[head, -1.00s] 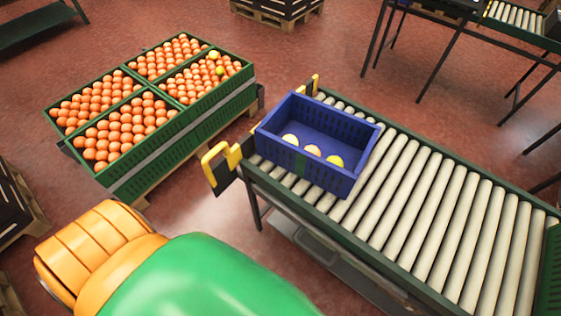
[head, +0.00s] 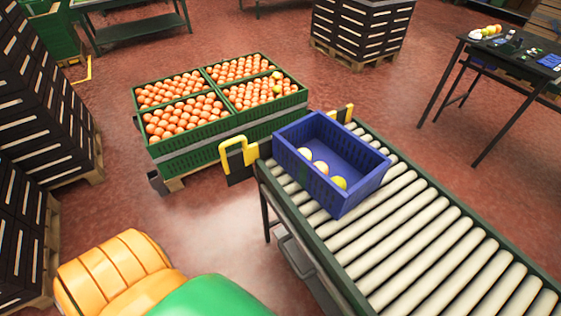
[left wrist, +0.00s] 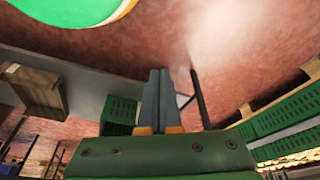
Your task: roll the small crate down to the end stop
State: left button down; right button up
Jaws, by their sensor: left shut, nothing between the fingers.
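The small blue crate (head: 300,172) sits upright on the roller conveyor (head: 420,240), near its far left end, with a few round fruits (head: 321,167) inside. At that end are yellow brackets with dark plates, one on the near side (head: 238,152) and one beyond the crate (head: 345,113). The crate partly hides the end between them, so I cannot tell whether it touches a stop. My left gripper (left wrist: 160,72) shows in the left wrist view, its fingers together and empty, away from the crate. My right gripper is in neither view.
Green crates full of oranges (head: 193,146) stand on a pallet beyond the conveyor end. Dark crate stacks (head: 30,110) rise at the left. A dark table (head: 500,50) stands at the back right. Red floor is open between them.

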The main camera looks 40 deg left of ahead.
pick_arm(q)
jog(key=w+a+r+n+t+b, duration=0.2)
jog(key=w+a+r+n+t, duration=0.15)
jog(key=w+a+n, duration=0.35)
jog(key=n+t+b, duration=0.6)
jog(key=n+t, duration=0.4)
jog(key=t, duration=0.1)
send_near(286, 162)
jog(key=s+a, duration=0.2)
jog(key=s, duration=0.5)
jog(key=shift+y, duration=0.4)
jog(key=w, duration=0.3)
jog(key=w+b, duration=0.1)
jog(key=w, duration=0.6)
jog(key=shift+w+a+f, duration=0.1)
jog(key=shift+w+a, duration=0.05)
jog(key=shift+a, duration=0.1)
jog(key=shift+w+d, duration=1.15)
jog(key=shift+w, duration=0.1)
jog(key=shift+w+d, duration=0.2)
